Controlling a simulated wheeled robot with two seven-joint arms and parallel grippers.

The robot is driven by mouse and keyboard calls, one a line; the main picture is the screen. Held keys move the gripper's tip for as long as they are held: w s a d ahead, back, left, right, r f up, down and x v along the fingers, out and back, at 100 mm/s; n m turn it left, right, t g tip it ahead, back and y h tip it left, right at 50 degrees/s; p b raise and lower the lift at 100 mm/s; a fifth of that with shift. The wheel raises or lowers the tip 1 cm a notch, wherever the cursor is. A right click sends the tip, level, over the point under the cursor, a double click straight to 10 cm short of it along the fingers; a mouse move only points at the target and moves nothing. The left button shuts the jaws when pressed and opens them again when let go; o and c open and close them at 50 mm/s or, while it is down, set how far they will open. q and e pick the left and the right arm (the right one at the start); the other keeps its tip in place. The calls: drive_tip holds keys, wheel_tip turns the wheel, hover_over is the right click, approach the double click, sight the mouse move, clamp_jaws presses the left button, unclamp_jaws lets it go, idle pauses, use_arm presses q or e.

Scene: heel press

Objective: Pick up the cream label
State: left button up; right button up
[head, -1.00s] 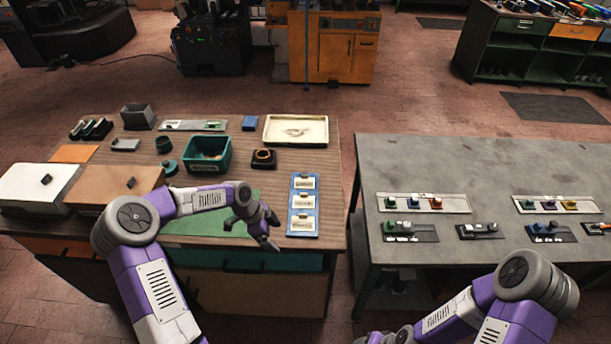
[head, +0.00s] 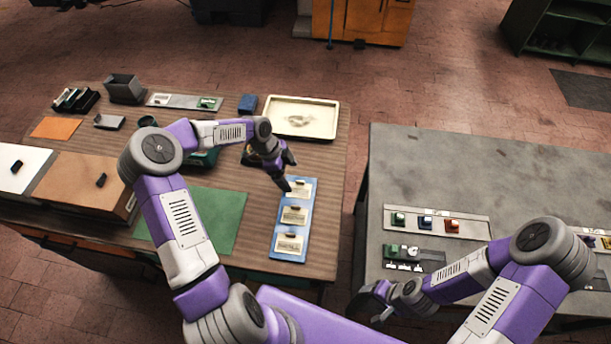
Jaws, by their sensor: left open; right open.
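A blue board (head: 276,247) lies on the wooden table and carries three cream-coloured labels in a column: a far one (head: 299,188), a middle one (head: 294,215) and a near one (head: 289,243). Each bears dark print and a small dark piece at its upper edge. I cannot tell them apart by colour. My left gripper (head: 289,177) is open and empty, above the far end of the board beside the far label, partly covering that corner. My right gripper (head: 372,306) is open and low, near the left front of the grey table, away from the labels.
A cream tray (head: 301,104) and a blue block (head: 247,103) stand behind the board. A green mat (head: 218,222) lies left of it. My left arm partly hides a green bin. The grey table (head: 450,165) at right holds racks of coloured pieces.

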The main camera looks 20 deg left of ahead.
sight(301, 190)
use_arm(q)
drive_tip(key=x, duration=0.7)
drive_tip(key=shift+s+d+r+p, duration=0.1)
drive_tip(key=shift+s+d+p, duration=0.05)
drive_tip(key=shift+p, duration=0.2)
drive_tip(key=c, duration=0.9)
